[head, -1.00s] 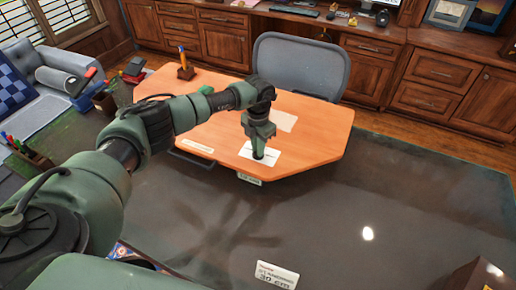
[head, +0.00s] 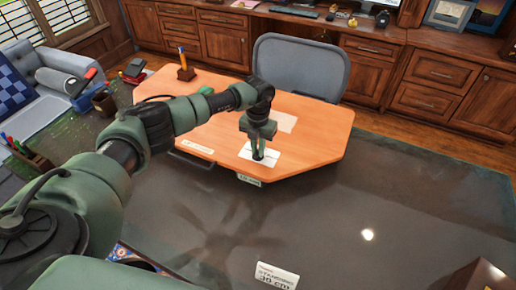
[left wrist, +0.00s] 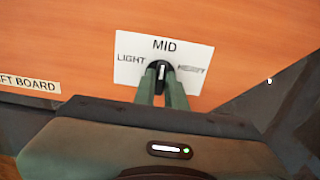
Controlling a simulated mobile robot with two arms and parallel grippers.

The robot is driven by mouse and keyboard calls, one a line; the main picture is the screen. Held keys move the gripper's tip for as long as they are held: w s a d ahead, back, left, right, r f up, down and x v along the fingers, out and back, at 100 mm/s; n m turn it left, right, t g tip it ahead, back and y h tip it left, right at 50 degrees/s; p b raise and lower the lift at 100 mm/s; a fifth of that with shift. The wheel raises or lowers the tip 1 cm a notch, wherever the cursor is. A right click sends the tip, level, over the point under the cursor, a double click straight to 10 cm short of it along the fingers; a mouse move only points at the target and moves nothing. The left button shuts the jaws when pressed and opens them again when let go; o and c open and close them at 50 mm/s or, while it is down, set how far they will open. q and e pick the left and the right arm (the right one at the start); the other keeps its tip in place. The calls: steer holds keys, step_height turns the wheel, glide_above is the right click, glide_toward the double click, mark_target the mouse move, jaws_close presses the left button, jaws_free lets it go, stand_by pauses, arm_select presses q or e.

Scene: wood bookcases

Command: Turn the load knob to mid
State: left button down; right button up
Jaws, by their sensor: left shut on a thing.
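The load knob (left wrist: 162,72) is a small dark knob with a white pointer line. It sits on a white label plate (left wrist: 127,70) printed LIGHT, MID and a partly blurred word at the right. The pointer line stands close to upright, towards MID. My left gripper (left wrist: 161,82) is shut on the knob, one green finger on each side. In the head view, my left gripper (head: 259,150) reaches down onto the white plate (head: 273,159) near the front edge of the orange board (head: 316,150). The knob is hidden there by the fingers. My right gripper is not in view.
A pen holder (head: 186,73) stands at the board's back left. A grey chair (head: 299,63) is behind the board. A white sign (head: 277,276) stands at the front of the dark tabletop (head: 400,215), which is mostly clear. Cups and pens are at the left.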

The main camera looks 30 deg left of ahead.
arm_select(q)
steer(key=shift+w, duration=0.1)
steer(key=c, duration=1.5)
jaws_free()
steer(key=shift+o, duration=0.2)
steer(key=shift+r, duration=0.15)
step_height(320, 180, up, 8)
steer(key=shift+f+b, duration=0.2)
steer(key=shift+b, duration=0.85)
